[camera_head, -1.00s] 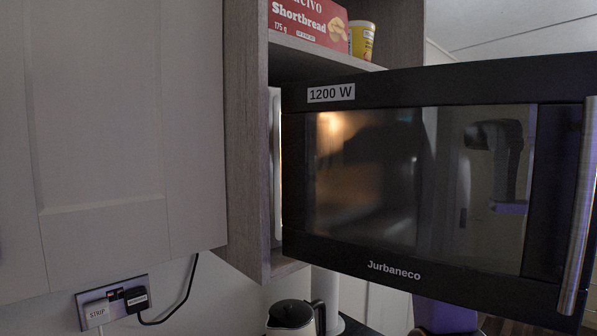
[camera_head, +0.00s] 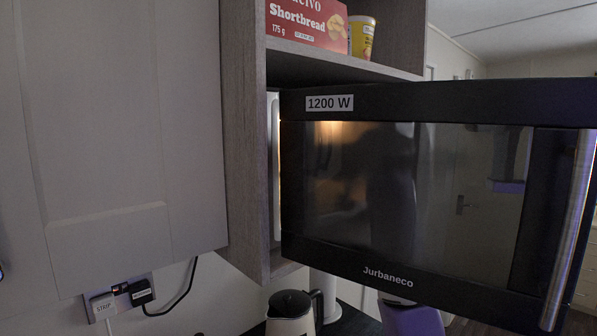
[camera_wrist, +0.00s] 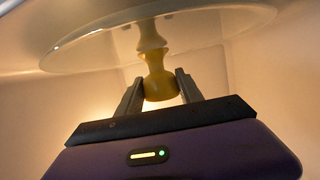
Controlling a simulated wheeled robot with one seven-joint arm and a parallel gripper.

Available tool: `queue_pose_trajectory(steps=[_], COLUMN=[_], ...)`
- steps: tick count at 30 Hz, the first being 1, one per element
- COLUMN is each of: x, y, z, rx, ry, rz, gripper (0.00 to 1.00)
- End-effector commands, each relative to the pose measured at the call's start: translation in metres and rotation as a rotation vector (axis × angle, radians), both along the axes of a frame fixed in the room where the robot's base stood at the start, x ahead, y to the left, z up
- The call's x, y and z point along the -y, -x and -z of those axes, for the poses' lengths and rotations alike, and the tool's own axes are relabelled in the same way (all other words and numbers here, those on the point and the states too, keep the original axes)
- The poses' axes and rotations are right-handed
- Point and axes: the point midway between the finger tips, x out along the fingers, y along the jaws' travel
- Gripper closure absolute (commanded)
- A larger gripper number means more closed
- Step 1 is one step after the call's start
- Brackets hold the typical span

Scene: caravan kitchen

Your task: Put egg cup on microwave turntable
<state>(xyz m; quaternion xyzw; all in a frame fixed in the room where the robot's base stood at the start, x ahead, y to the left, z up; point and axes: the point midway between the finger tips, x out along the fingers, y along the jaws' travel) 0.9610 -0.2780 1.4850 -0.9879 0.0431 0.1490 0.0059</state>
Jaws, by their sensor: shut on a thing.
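The microwave (camera_head: 385,267) stands in the cabinet, with its dark door open across the head view and hiding the inside. In the wrist view, my gripper (camera_wrist: 160,88) is inside the lit microwave. Its fingers are shut on the yellow egg cup (camera_wrist: 158,82), one on each side. The clear glass turntable (camera_wrist: 90,48) spans the top of the wrist view. The egg cup's narrow part overlaps the turntable in the picture. I cannot tell whether they touch. The gripper and egg cup are hidden in the head view.
The door handle (camera_head: 570,235) is at the right. A red shortbread box (camera_head: 307,24) and a yellow tub (camera_head: 361,38) sit on the shelf above. A kettle (camera_head: 291,308) stands below the door. A tall cupboard front (camera_head: 110,130) fills the left.

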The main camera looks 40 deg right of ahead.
Motion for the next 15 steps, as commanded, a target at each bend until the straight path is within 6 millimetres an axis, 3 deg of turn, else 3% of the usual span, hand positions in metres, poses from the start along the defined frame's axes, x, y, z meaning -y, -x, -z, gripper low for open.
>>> queue_pose_trajectory(steps=[7, 8, 11, 15], x=[-0.0001, -0.0002, -0.0002, -0.0001], y=[0.0000, 0.0000, 0.0000, 0.0000], z=[0.0031, 0.0027, 0.0024, 0.0023], rx=[0.000, 0.000, 0.000, -0.001], ry=[0.000, 0.000, 0.000, 0.000], rz=[0.000, 0.000, 0.000, 0.000], gripper=[0.98, 0.53, 0.35, 0.35])
